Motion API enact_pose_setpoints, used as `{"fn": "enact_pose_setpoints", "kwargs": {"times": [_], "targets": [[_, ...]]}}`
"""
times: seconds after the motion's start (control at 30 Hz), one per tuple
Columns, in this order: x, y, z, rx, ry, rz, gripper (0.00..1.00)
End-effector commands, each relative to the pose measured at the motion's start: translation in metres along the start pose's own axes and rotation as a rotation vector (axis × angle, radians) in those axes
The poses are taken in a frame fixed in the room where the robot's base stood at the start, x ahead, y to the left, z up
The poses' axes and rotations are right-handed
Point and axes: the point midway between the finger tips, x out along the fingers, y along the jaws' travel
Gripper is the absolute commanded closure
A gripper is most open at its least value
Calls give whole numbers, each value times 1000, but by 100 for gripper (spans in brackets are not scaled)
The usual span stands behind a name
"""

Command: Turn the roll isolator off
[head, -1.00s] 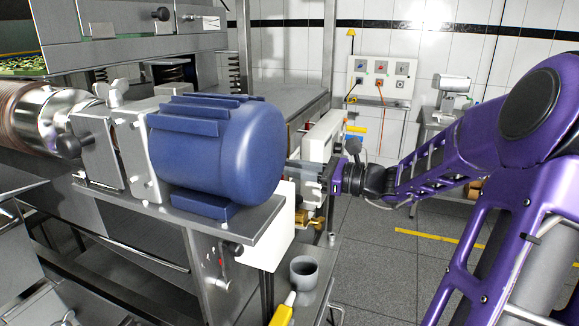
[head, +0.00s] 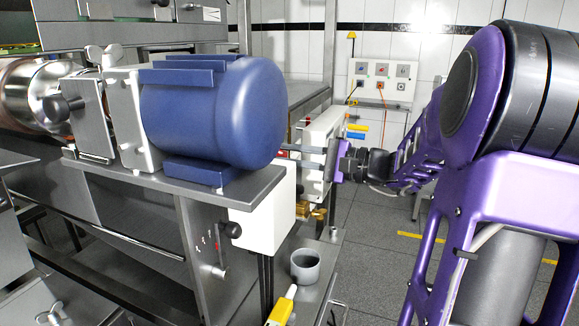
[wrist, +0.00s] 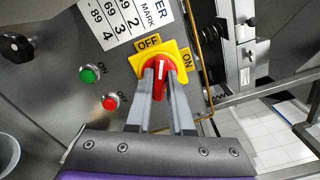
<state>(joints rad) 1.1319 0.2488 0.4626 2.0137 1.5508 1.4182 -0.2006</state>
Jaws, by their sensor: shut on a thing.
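The roll isolator (wrist: 160,76) is a red rotary handle on a yellow plate (wrist: 178,60), seen in the wrist view. OFF is printed at the plate's top and ON at its right. The handle's white mark points up in the picture, between the two labels and nearer OFF. My gripper (wrist: 161,92) is shut on the red handle, one finger on each side.
A green button (wrist: 92,73) and a red button (wrist: 110,102) sit left of the isolator on the metal panel. The blue motor (head: 215,115) stands left of my gripper. Floor to the right is open.

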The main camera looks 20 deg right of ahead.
Motion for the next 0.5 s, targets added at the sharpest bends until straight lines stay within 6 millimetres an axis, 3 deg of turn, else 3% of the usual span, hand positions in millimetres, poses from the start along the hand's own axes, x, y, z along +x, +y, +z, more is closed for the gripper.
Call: {"fn": "enact_pose_setpoints", "kwargs": {"times": [0.03, 0.5], "targets": [[1, 6, -2, -48, -2, 1, 100], [0, 4, -1, -387, -1, 1, 100]]}}
